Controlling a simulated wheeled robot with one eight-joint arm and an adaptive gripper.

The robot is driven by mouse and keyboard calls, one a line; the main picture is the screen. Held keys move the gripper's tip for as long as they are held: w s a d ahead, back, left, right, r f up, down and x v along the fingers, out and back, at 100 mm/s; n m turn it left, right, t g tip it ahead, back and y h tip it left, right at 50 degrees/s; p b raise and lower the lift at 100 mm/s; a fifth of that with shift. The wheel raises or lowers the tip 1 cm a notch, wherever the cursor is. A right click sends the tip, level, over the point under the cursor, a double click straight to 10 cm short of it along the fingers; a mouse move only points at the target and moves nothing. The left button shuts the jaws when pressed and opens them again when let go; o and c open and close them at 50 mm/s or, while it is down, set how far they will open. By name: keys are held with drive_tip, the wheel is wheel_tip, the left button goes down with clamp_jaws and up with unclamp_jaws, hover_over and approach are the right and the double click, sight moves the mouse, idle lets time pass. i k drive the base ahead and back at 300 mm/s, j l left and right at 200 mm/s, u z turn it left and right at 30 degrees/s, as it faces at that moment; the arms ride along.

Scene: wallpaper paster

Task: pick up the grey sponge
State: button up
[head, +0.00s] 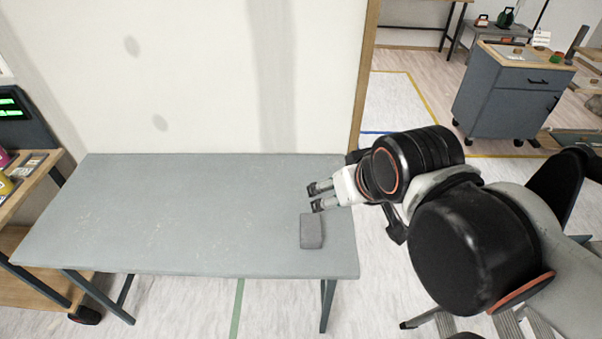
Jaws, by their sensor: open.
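The grey sponge (311,232) is a small block lying on the grey table (170,215), near its right end and toward the front edge. My gripper (313,196) is open and empty, with its fingers pointing left. In the head view it shows just behind the sponge, over the right end of the table. A gap shows between the lower finger and the sponge; the height of the fingers above the table cannot be told.
The rest of the tabletop is bare. A white wall (200,75) stands along its back edge. A wooden shelf unit (30,190) with a screen stands close at the left. A grey drawer cabinet (510,95) stands far back at the right.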

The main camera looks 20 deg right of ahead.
sight(310, 223)
drive_tip(key=j+z, duration=0.15)
drive_tip(key=j, duration=1.6)
